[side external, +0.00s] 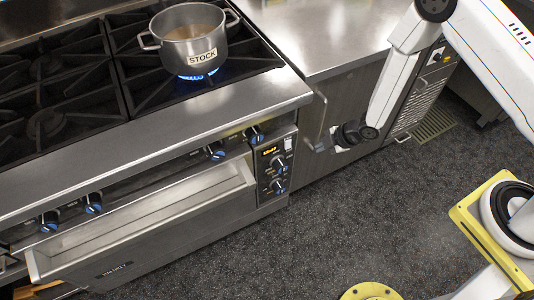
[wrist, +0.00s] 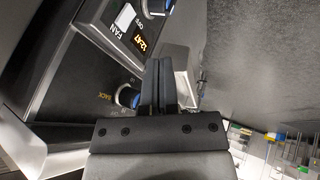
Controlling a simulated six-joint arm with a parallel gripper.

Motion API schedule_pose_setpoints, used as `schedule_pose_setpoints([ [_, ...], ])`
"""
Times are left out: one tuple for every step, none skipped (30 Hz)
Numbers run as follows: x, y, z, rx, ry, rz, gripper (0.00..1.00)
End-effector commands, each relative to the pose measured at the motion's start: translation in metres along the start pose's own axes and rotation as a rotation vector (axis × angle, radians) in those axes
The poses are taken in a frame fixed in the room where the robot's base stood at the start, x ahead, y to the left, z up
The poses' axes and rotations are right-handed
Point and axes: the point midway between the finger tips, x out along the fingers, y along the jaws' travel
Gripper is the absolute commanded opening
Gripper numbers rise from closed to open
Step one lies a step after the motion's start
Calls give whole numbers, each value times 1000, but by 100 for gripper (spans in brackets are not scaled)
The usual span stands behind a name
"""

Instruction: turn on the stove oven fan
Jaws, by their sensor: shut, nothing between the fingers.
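The oven's control panel (side external: 274,168) is on the right end of the stove front. It carries a lit display (side external: 270,150), a small pale fan switch (side external: 288,143) and two blue-marked knobs below. In the wrist view the white fan switch (wrist: 124,17) shows at the upper left beside the words FAN and OFF, with the display (wrist: 139,42) reading 12:47. My gripper (side external: 320,142) is to the right of the panel, apart from it. In the wrist view its fingers (wrist: 162,66) are together and empty, near a knob (wrist: 127,96) marked BACK.
More burner knobs (side external: 216,152) line the stove front. The long oven door handle (side external: 140,225) juts out below.

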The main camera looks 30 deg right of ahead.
Motion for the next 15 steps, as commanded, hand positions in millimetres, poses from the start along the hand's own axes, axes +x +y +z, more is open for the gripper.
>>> schedule_pose_setpoints([
  [0, 0, 0, -2, 1, 0, 0],
  [0, 0, 0, -2, 2, 0, 0],
  [0, 0, 0, -2, 2, 0, 0],
  [0, 0, 0, -2, 1, 0, 0],
  [0, 0, 0, -1, 1, 0, 0],
  [0, 0, 0, -1, 1, 0, 0],
  [0, 0, 0, -1, 1, 0, 0],
  [0, 0, 0, -1, 1, 0, 0],
  [0, 0, 0, -1, 1, 0, 0],
  [0, 0, 0, 0, 1, 0, 0],
  [1, 0, 0, 0, 1, 0, 0],
  [1, 0, 0, 0, 0, 0, 0],
  [2, 0, 0, 0, 0, 0, 0],
  [2, 0, 0, 0, 0, 0, 0],
  [4, 0, 0, 0, 0, 0, 0],
])
